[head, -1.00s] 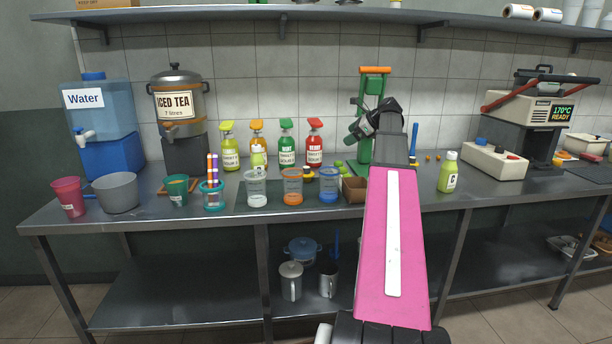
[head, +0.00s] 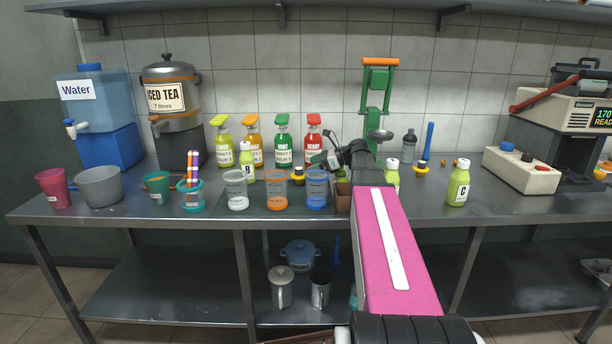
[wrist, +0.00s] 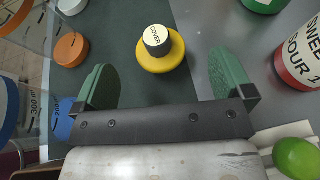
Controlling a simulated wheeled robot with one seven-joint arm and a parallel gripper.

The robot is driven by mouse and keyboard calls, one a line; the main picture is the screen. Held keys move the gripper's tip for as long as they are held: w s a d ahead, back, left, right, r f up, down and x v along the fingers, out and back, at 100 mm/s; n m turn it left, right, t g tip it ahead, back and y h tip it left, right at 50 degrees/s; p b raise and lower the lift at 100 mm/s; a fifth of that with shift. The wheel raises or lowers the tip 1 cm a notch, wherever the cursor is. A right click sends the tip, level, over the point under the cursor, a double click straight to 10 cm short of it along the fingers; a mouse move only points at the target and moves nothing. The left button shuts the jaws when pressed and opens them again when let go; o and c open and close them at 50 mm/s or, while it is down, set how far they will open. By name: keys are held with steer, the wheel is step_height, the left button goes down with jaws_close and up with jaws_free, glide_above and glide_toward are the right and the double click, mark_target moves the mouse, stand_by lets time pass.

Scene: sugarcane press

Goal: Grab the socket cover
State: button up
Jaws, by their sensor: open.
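The socket cover is a yellow disc with a dark knob and a white top reading "COVER". In the wrist view the cover (wrist: 161,55) rests on a dark green mat, ahead of and between my green fingers. My gripper (wrist: 165,78) is open and empty, with its pads on either side and the cover not touched. In the head view the cover (head: 297,177) sits behind the orange-banded and blue-banded cups. My gripper (head: 324,160) is just to its right, above the counter, its fingers small and dark there.
The orange-banded cup (head: 277,190) and blue-banded cup (head: 317,188) stand close in front. Red-topped (head: 313,142) and green-topped (head: 283,142) bottles stand behind. A lime (wrist: 296,157) lies right of my gripper. Another yellow piece (head: 421,169) sits farther right.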

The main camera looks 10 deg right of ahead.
mark_target(298, 168)
steer(key=x, duration=0.6)
steer(key=shift+a, duration=0.4)
steer(key=c, duration=1)
